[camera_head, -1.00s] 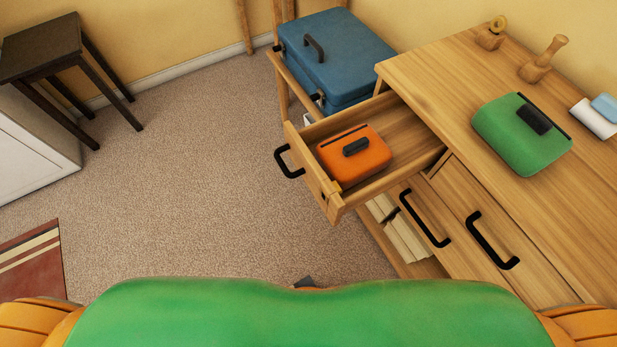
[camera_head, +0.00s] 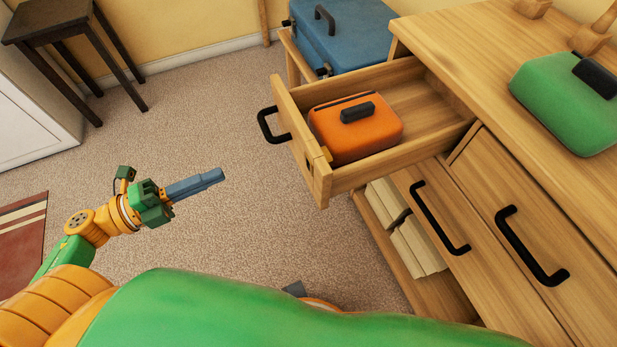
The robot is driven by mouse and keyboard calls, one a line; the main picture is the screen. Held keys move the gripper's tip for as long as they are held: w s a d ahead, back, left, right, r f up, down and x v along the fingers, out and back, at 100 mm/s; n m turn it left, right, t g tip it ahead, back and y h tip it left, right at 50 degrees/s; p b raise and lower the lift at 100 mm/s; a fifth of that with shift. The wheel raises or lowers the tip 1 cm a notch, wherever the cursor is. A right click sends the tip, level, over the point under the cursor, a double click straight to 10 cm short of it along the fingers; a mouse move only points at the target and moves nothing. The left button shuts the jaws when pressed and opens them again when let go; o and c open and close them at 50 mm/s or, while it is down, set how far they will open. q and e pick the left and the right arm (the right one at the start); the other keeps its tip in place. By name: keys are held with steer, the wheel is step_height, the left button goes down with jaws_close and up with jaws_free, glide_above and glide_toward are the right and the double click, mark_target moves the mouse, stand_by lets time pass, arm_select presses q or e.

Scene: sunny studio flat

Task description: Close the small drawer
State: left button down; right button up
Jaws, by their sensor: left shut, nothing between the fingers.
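The small wooden drawer (camera_head: 318,183) is pulled well out of the dresser, its open top facing up. Its black handle (camera_head: 266,126) sticks out from the front panel on the left. An orange case (camera_head: 350,136) with a black grip lies inside the drawer near the front. My left gripper (camera_head: 220,176) is shut and empty, over the carpet to the left of the drawer and below its handle in the picture, clear of both. My right gripper is not in view.
The dresser (camera_head: 459,27) carries a green case (camera_head: 563,107) on top and has doors with black handles below. Books (camera_head: 420,249) stand on a low shelf under the drawer. A blue suitcase (camera_head: 343,44) is behind it. Carpet left of the drawer is free.

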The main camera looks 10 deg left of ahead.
arm_select(q)
steer(key=d+m+g, duration=0.1)
steer(key=d, duration=0.1)
steer(key=p, duration=0.2)
glide_toward(299, 150)
steer(key=shift+h, duration=0.4)
steer(key=x, duration=0.6)
steer(key=shift+w+d+f, duration=0.2)
steer(key=shift+d, duration=0.15)
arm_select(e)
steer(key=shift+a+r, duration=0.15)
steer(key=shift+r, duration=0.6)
arm_select(q)
steer(key=shift+w+d, duration=0.1)
